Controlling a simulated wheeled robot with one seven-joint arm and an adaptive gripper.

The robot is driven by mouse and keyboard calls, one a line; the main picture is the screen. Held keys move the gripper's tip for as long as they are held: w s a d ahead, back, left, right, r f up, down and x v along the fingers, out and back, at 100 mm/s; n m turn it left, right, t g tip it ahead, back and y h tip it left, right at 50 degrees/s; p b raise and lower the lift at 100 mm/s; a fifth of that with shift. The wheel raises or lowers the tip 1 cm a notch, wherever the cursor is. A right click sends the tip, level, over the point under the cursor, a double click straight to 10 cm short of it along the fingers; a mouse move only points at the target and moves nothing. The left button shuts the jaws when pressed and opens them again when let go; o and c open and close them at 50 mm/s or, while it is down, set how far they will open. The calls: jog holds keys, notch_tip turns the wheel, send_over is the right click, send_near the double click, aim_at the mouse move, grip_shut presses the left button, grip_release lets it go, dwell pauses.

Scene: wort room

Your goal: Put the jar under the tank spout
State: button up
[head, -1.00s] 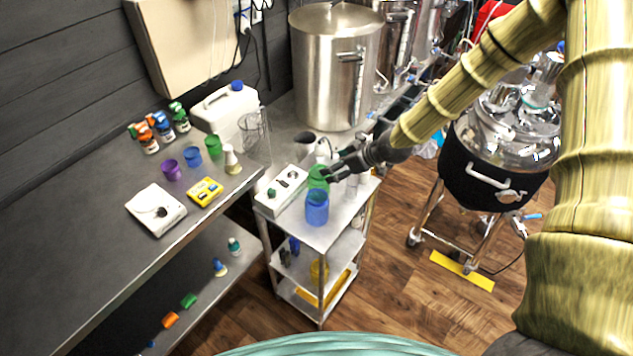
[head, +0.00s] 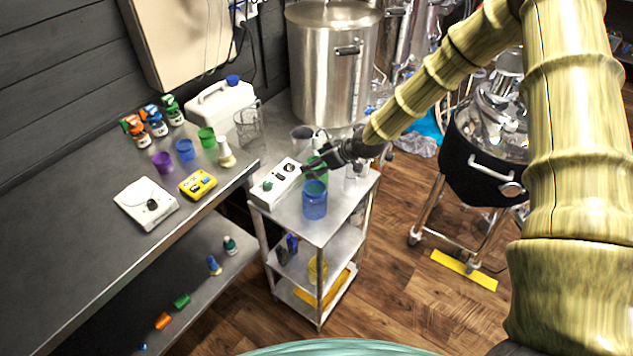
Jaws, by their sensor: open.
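A blue jar (head: 314,203) stands upright on the top shelf of the steel cart. A green jar (head: 320,177) stands just behind it, partly hidden by my gripper. My gripper (head: 314,166) is open beside the green jar's upper part; I cannot tell whether it touches it. A black-jacketed steel tank (head: 480,165) stands on legs at the right, with a round fitting (head: 512,189) low on its front. My arm hides part of this tank, and its spout does not show clearly. A tall steel tank (head: 331,65) stands at the back.
On the cart (head: 336,228), a white device (head: 276,184) sits left of the jars, with clear cups (head: 302,138) behind. The left bench (head: 80,215) holds small cups, a scale (head: 146,203) and a yellow meter (head: 198,185). A yellow strip (head: 464,270) lies on the floor.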

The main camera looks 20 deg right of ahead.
jog(key=c, duration=1.4)
jog(key=shift+w+r, duration=0.1)
jog(key=shift+r, duration=0.05)
